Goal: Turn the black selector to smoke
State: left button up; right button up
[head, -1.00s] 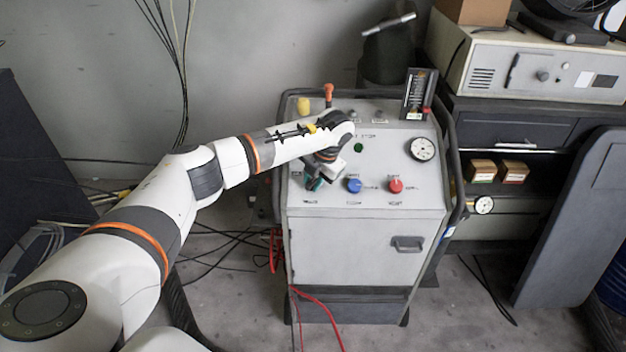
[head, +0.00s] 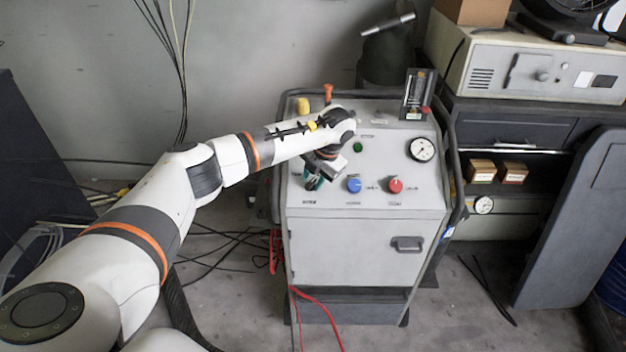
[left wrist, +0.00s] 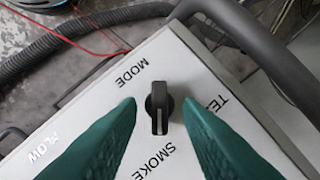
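The black selector (left wrist: 158,107) shows in the left wrist view on the light grey panel (left wrist: 185,70), with the labels MODE, TEST and SMOKE around it. Its bar handle lies roughly up and down in that view, with a pale line on the lower half, toward the SMOKE side. My left gripper (left wrist: 159,101) is open, its green fingers on either side of the selector with visible gaps. How deep they reach is unclear. My right gripper is not in view.
A blue knob (head: 354,185) and a red knob (head: 395,185) sit to the right of the gripper. A gauge (head: 422,149), a green button (head: 358,147) and an orange-topped lever (head: 328,92) are higher up. A dark tubular rail (left wrist: 240,30) edges the cart.

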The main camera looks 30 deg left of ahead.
pick_arm(q)
jog(key=b+v, duration=0.1)
jog(key=v, duration=1)
